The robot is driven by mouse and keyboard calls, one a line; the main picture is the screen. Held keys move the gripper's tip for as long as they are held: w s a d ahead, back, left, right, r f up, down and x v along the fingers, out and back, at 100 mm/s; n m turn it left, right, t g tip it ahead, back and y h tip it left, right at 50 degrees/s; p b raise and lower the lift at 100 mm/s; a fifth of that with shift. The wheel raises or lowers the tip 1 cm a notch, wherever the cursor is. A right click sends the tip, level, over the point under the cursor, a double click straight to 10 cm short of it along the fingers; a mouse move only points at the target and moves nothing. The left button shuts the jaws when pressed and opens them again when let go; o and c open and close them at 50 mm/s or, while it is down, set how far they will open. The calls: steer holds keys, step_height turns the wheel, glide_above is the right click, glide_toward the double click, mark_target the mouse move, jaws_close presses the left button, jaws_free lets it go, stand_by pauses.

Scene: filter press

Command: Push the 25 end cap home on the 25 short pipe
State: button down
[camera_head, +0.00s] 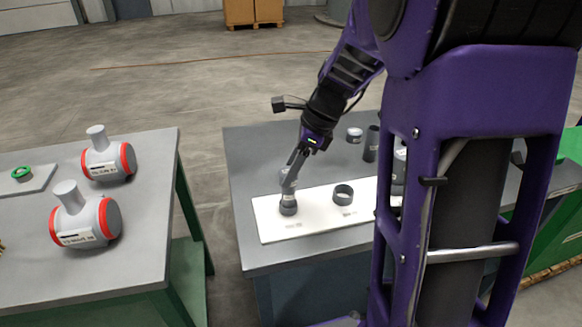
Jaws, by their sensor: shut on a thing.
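My gripper (292,174) points down over the left part of a white board (318,221). It is shut on a slim grey upright piece, which looks like the short pipe (289,188). A wider dark grey piece, which looks like the end cap (288,208), is at the foot of the pipe, on the board. The two appear in line and touching, but how far one is inside the other cannot be told. The fingers hide part of the pipe's top.
A dark ring (343,195) sits on the board to the right. A small ring-like fitting (354,135) and a dark cylinder (371,143) stand behind on the grey table (250,165). My purple column hides the right side. A left table (150,215) holds two red-ringed fittings.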

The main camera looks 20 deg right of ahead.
steer(key=shift+f, duration=0.15)
steer(key=c, duration=0.6)
jaws_free()
steer(key=shift+o, duration=0.2)
steer(key=p+v, duration=0.9)
steer(key=v, duration=0.2)
